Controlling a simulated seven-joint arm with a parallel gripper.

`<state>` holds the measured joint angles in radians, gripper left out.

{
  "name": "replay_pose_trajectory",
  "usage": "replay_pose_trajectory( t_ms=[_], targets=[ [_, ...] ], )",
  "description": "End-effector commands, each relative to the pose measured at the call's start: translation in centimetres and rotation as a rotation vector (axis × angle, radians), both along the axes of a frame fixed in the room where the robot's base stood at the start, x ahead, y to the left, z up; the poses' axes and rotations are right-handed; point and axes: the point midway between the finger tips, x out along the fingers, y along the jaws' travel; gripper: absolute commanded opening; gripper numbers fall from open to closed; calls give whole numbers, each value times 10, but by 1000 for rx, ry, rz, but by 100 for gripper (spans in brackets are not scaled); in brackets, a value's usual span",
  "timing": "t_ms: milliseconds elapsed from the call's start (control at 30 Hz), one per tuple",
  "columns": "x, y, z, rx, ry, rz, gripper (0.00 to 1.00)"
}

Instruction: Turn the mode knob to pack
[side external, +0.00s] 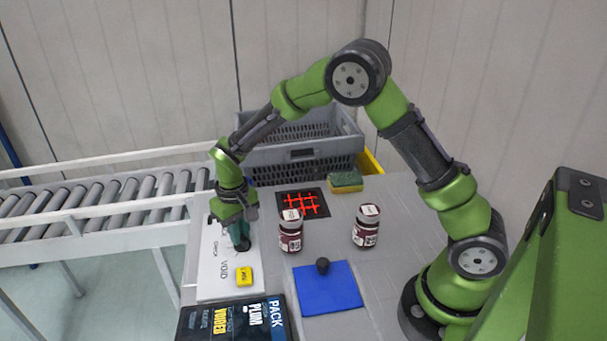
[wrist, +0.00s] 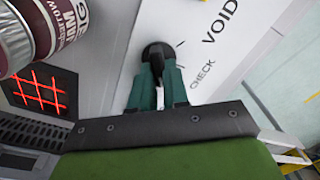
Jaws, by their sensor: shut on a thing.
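The mode knob is a round black knob (wrist: 157,50) on a white panel (wrist: 200,20), which also shows in the side view (side external: 215,285). The words VOID and CHECK are printed on the panel to the right of the knob in the wrist view; no PACK label shows on the panel in either view. My gripper (wrist: 158,72) points down at the panel with its dark green fingers shut on the knob. In the side view my gripper (side external: 241,240) covers most of the knob. I cannot tell which word the knob points to.
Two dark jars (side external: 290,232) (side external: 366,227) stand right of the panel, near a red-lit grid (side external: 302,203). A yellow button (side external: 244,276), a dark display (side external: 232,322) reading PACK and PLUM, and a blue mat (side external: 335,292) lie in front.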

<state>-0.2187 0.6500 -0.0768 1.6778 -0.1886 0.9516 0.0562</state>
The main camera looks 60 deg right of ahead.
Motion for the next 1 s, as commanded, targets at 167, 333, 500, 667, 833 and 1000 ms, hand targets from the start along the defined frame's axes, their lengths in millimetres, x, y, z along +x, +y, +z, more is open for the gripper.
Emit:
replay_pose_trajectory(
  t_ms=[167, 333, 500, 667, 833, 1000],
  targets=[
    [-1, 0, 2, 0, 2, -60, 0],
    [-1, 0, 2, 2, 3, -83, 0],
    [-1, 0, 2, 2, 3, -89, 0],
    [-1, 0, 2, 2, 3, -89, 0],
    [-1, 0, 1, 2, 3, -88, 30],
    [-1, 0, 1, 0, 2, -85, 40]
  ],
)
